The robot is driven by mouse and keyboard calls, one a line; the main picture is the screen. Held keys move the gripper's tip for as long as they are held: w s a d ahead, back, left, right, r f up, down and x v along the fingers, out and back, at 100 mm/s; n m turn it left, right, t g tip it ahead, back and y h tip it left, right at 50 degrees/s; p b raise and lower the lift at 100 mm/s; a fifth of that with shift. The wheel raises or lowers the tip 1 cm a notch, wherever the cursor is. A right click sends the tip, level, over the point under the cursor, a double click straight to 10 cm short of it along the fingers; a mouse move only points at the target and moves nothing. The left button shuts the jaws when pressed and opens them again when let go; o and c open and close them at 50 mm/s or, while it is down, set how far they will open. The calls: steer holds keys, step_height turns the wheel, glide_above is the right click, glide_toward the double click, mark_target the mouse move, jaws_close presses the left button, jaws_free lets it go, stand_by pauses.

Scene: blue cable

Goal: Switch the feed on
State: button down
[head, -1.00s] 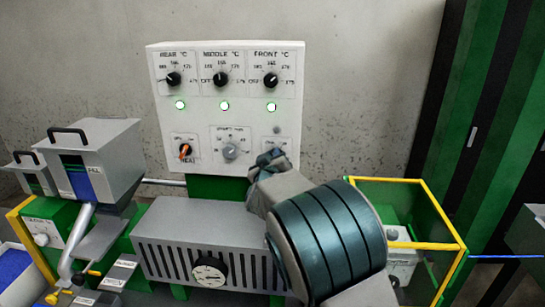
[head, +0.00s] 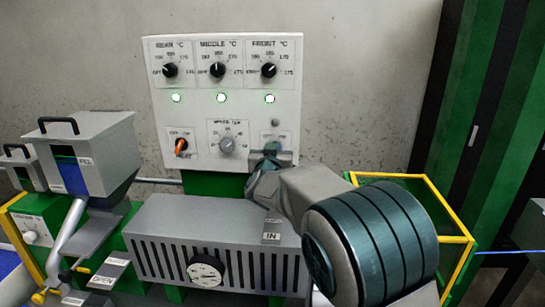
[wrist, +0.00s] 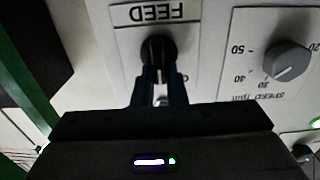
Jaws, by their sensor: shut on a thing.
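The feed switch (wrist: 158,49) is a dark round knob under an upside-down FEED label (wrist: 157,13) in the wrist view. My gripper (wrist: 160,82) has its two dark fingers shut on the knob. In the head view my gripper (head: 270,158) is at the lower right of the white control panel (head: 220,115), and my wrist and fingers hide most of the feed switch. Which way the knob points is hard to tell.
The grey speed knob (wrist: 287,60) sits beside the feed switch. An orange-handled heat switch (head: 181,147) is at the panel's left. A slotted grey barrel cover (head: 215,235) lies below, and a yellow-framed guard (head: 440,200) stands to the right.

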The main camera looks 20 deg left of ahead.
steer(key=shift+d+m+b, duration=0.1)
steer(key=shift+m+b, duration=0.45)
steer(key=shift+m, duration=0.25)
steer(key=c, duration=1.5)
jaws_free()
steer(key=shift+o, duration=0.2)
steer(key=b+v, duration=0.1)
steer(key=v, duration=1.3)
steer(key=shift+b, duration=0.4)
steer(key=shift+f, duration=0.1)
